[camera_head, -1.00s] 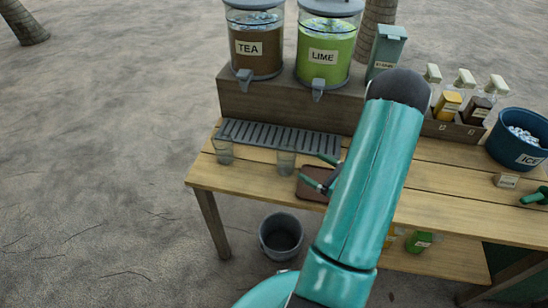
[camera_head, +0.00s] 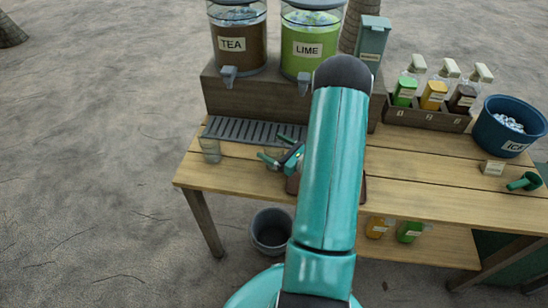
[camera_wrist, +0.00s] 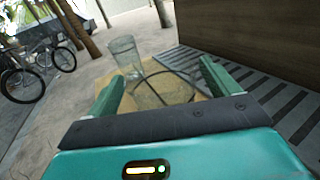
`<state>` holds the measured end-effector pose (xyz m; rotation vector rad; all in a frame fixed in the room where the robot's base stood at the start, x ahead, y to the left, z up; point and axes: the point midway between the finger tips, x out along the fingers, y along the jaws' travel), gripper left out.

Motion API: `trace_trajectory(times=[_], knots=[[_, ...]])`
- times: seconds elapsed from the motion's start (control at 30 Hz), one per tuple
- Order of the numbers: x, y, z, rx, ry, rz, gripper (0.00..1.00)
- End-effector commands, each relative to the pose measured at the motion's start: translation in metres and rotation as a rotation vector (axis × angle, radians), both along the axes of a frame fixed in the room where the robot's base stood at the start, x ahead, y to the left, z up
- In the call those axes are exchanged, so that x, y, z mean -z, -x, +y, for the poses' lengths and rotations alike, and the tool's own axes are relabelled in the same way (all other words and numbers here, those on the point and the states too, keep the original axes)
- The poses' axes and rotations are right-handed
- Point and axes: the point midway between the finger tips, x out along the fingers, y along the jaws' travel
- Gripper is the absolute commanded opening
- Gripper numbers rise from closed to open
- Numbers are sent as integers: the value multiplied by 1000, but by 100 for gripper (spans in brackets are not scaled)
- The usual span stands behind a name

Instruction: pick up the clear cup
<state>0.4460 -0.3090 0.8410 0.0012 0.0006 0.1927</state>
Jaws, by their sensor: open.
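My gripper (camera_head: 276,149) is open over the front of the table. In the wrist view its two green fingers (camera_wrist: 160,86) stand apart, with a clear cup (camera_wrist: 165,92) between them, its round rim facing the camera. I cannot tell whether the fingers touch it. In the head view my gripper and arm hide that cup or nearly so. A second clear cup (camera_head: 210,150) stands upright at the left end of the table; it also shows beyond the fingers in the wrist view (camera_wrist: 124,54).
A slatted drip tray (camera_head: 240,131) lies behind the cups, below the tea dispenser (camera_head: 239,50) and lime dispenser (camera_head: 312,55) on a wooden riser (camera_head: 245,100). Bottles (camera_head: 436,95) and an ice bucket (camera_head: 510,127) are at right. The table's front left (camera_head: 215,178) is clear.

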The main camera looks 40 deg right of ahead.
Motion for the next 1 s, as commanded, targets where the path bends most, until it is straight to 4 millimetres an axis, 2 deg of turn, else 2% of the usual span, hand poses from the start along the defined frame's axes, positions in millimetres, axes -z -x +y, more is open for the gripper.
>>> trace_trajectory(times=[0.13,0.37,0.4,0.47,0.7,1.0], knots=[[0,-18,3,-1,2,1,87],[0,-21,3,1,1,0,87],[0,-21,3,1,1,0,85],[0,-21,3,1,1,0,74],[0,-21,3,1,2,1,28],[-2,-21,3,1,2,0,28]])
